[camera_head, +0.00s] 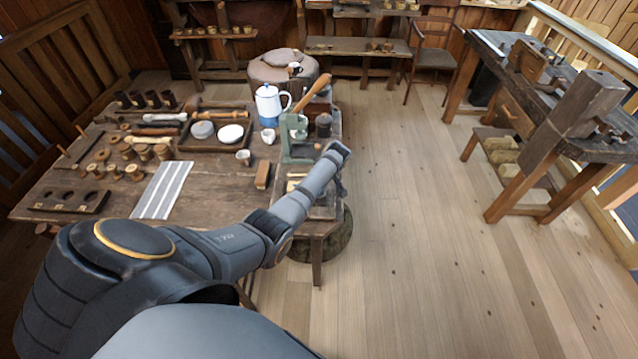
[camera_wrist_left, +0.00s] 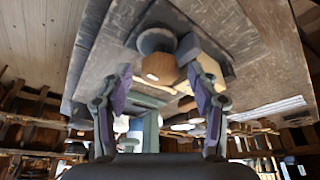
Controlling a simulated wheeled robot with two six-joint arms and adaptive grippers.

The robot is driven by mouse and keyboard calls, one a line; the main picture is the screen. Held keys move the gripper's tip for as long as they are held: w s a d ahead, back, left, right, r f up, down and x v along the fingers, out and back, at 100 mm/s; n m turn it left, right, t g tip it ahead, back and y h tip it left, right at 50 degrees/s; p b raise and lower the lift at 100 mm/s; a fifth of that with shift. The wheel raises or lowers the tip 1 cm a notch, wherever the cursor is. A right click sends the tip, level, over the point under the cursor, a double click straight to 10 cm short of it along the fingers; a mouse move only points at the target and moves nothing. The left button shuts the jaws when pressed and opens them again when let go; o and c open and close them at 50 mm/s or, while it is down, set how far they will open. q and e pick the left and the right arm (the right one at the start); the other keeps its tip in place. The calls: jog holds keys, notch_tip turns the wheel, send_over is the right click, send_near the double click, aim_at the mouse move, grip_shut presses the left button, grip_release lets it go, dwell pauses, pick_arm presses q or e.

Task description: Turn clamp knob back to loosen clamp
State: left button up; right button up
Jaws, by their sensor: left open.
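A green metal stand (camera_head: 297,140), which looks like the clamp, rises near the right end of the workbench in the head view. A green post (camera_wrist_left: 151,130) also shows in the left wrist view. My left gripper (camera_head: 341,178) is at the bench's right edge, just right of the stand; its fingers are mostly hidden in the head view. In the left wrist view my left gripper (camera_wrist_left: 160,92) is open, and a round tan wooden piece (camera_wrist_left: 158,68), possibly the knob, shows between and beyond the fingertips. I cannot tell whether they touch it. My right gripper is not in view.
The workbench (camera_head: 60,178) holds several spools, a tray (camera_head: 205,147) with pale discs, and a white-and-blue pot (camera_head: 268,104). A brown block (camera_head: 263,175) lies left of the gripper. Open floor (camera_head: 420,230) lies right; a second bench (camera_head: 600,148) stands beyond.

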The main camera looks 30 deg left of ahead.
pick_arm(q)
jog(key=v, duration=1.2)
jog(key=shift+s+f, duration=0.1)
jog(key=shift+s, duration=0.05)
